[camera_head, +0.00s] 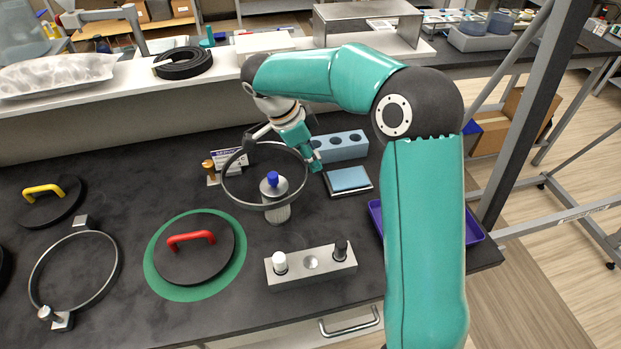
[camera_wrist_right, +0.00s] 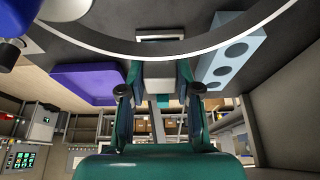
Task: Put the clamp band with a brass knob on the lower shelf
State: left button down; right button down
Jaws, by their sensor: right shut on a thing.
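My right gripper (camera_head: 308,152) is shut on the right side of a thin grey clamp band (camera_head: 224,183), held above the dark table. A brass knob (camera_head: 208,165) shows at the band's left side. Seen from the head, the band encircles a blue-topped grey cylinder (camera_head: 272,187); I cannot tell how high it hangs. In the right wrist view the band (camera_wrist_right: 100,38) curves close in front of my fingers. Another clamp band (camera_head: 117,262), with a silver knob (camera_head: 45,313), lies at the left. A long white shelf (camera_head: 125,88) runs behind the table; whether it is the lower shelf is unclear.
A black lid with a red handle (camera_head: 191,239) lies on a green disc. A grey block with vials (camera_head: 311,263), a blue block (camera_head: 340,146) and a purple tray (camera_head: 474,229) stand nearby. A black coil (camera_head: 183,63) occupies the shelf; bare shelf shows left of it.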

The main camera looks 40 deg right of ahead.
notch_tip(320, 180, down, 8)
jog(key=shift+f+p, duration=0.1)
jog(key=shift+p, duration=0.3)
jog(key=c, duration=0.8)
grip_release()
